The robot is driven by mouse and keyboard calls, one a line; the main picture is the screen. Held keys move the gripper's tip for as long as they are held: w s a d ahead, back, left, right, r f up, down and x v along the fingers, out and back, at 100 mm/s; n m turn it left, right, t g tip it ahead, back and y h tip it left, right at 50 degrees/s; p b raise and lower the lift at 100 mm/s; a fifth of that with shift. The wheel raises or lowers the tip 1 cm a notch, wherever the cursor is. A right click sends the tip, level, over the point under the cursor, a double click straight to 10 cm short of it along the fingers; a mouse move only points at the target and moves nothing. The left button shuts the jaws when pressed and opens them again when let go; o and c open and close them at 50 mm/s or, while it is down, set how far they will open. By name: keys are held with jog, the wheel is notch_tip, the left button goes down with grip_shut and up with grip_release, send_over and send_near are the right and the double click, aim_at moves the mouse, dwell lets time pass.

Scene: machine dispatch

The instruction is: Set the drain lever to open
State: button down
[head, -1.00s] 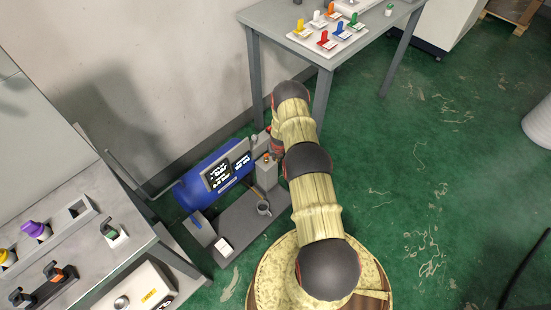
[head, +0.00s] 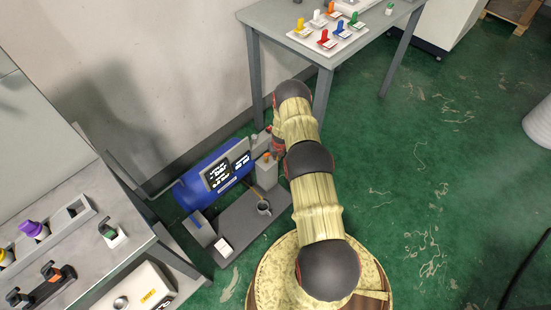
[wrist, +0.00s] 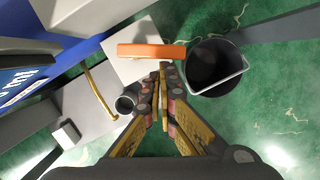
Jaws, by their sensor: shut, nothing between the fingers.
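An orange lever (wrist: 150,51), which I take as the drain lever, lies across the top of a pale grey block (wrist: 130,35) in the wrist view. It shows small in the head view (head: 267,156), beside the blue tank (head: 215,172). My gripper (wrist: 164,68) is shut and empty, its fingertips close to the lever's right part. I cannot tell whether they touch. In the head view my gripper is largely hidden by my arm.
A dark round container (wrist: 214,68) with a pale rim stands right of my fingers. A bench (head: 75,240) with knobs stands at left. A table (head: 275,20) with coloured levers stands behind.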

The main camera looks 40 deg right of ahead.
jog(key=shift+w+d+n, duration=0.1)
jog(key=shift+d+n, duration=0.1)
jog(key=shift+n, duration=0.2)
jog(key=shift+w+d, duration=0.1)
jog(key=shift+d, duration=0.1)
jog(key=shift+w+d, duration=0.6)
jog(key=shift+d, duration=0.1)
dwell(0.4)
dwell(0.4)
jog(key=shift+s+a, duration=0.25)
jog(key=shift+a, duration=0.5)
jog(key=shift+s, duration=0.1)
